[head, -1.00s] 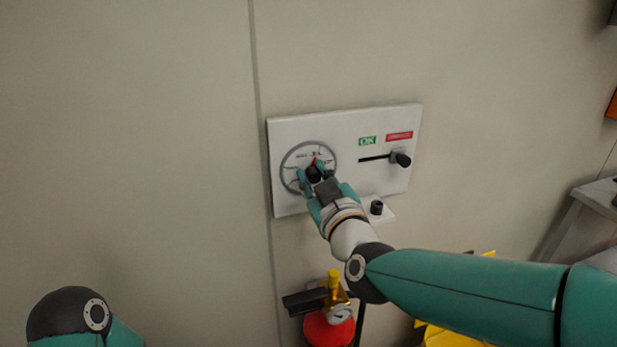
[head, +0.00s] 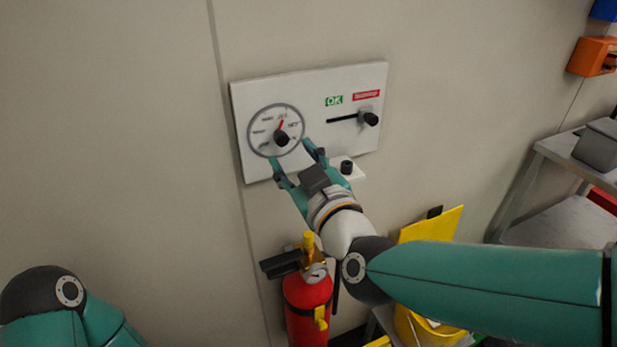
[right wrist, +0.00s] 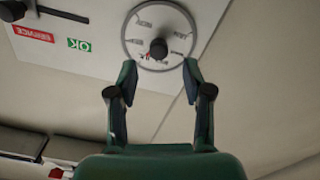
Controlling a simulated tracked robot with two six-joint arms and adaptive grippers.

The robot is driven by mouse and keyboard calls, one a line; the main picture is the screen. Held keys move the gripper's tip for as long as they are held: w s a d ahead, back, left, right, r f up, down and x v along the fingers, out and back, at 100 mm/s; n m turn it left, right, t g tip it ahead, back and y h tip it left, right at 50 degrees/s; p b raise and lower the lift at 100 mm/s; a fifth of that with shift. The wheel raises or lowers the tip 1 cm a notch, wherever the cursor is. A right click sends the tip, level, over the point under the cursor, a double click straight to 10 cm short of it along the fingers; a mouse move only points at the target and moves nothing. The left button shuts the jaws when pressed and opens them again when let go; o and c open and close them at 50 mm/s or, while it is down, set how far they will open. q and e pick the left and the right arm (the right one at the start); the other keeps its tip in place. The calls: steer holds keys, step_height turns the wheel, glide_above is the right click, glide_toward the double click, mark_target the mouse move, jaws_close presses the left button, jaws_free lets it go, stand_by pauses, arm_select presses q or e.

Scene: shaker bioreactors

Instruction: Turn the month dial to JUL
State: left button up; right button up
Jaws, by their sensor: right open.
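The month dial (head: 257,140) is a pale disc with a grey ring, on the left of a white wall panel. Its black knob (head: 281,139) stands at the centre, with a red pointer (head: 281,125) that points up and slightly right, towards a label too small to read surely. The dial also shows upside down in the right wrist view (right wrist: 133,33). My right gripper (head: 291,155) is open and empty, just below and in front of the dial, its fingers apart from the knob. It also shows open in the right wrist view (right wrist: 158,66). My left gripper is out of view.
The panel (head: 310,85) also has a slider with a black knob (head: 370,119), a green OK label (head: 333,100) and a red label (head: 366,95). A small black knob (head: 346,167) is below. A red extinguisher (head: 306,300) and yellow bin (head: 415,325) stand below; a table (head: 560,150) is right.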

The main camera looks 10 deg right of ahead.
steer(key=v, duration=0.5)
steer(key=shift+s+d+f, duration=0.1)
steer(key=shift+s+d, duration=0.05)
steer(key=shift+s, duration=0.2)
steer(key=w+d+f+m+g+h+p, duration=0.1)
steer(key=w+d+f+h, duration=0.15)
steer(key=f, duration=0.35)
steer(key=w+d+f+g+h, duration=0.1)
steer(key=w+d+f+g, duration=0.15)
steer(key=f, duration=0.35)
steer(key=s+d+f+m+g+p, duration=0.1)
steer(key=d+f+g, duration=0.15)
steer(key=f, duration=0.65)
steer(key=s+d+f+g+p, duration=0.1)
steer(key=d+f+g, duration=0.15)
steer(key=f, duration=0.75)
steer(key=s+d+f+m+g, duration=0.1)
steer(key=s+f+m+g, duration=0.25)
steer(key=s+f, duration=0.95)
steer(key=s+a+f+m+g+y, duration=0.2)
steer(key=s+a+f+m+g, duration=0.1)
steer(key=s, duration=0.4)
step_height(320, 180, down, 2)
steer(key=shift+s+a+f+m+g, duration=0.15)
steer(key=shift+s+m+g, duration=0.25)
steer(key=shift+g, duration=0.4)
